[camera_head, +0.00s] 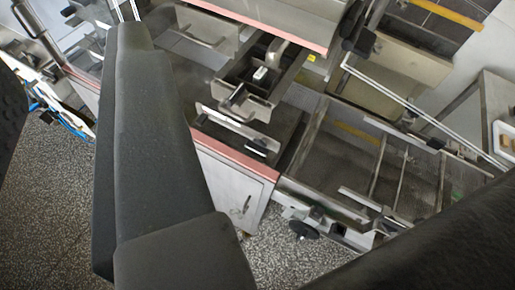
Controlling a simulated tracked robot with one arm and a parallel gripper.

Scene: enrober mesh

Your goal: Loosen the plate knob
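The machine (235,170), a steel enrober with red edge strips, fills the upper and middle picture, tilted. I cannot tell for sure which part is the plate knob. A dark round knob or disc (303,230) shows low on the machine's front side. A dark knob-like part (358,38) shows at the top, beside the red-edged cover. A steel box with small handles (248,92) sits in the machine's middle. Large dark parts of mine cover the left and the lower right corner. Two clear fingertips are not distinguishable, and no held object shows.
An open steel frame with a mesh-like bed (345,150) lies to the right, with a raised rail (420,110) above it. A pale table (490,105) stands at the right edge. Speckled floor (275,262) is open below the machine.

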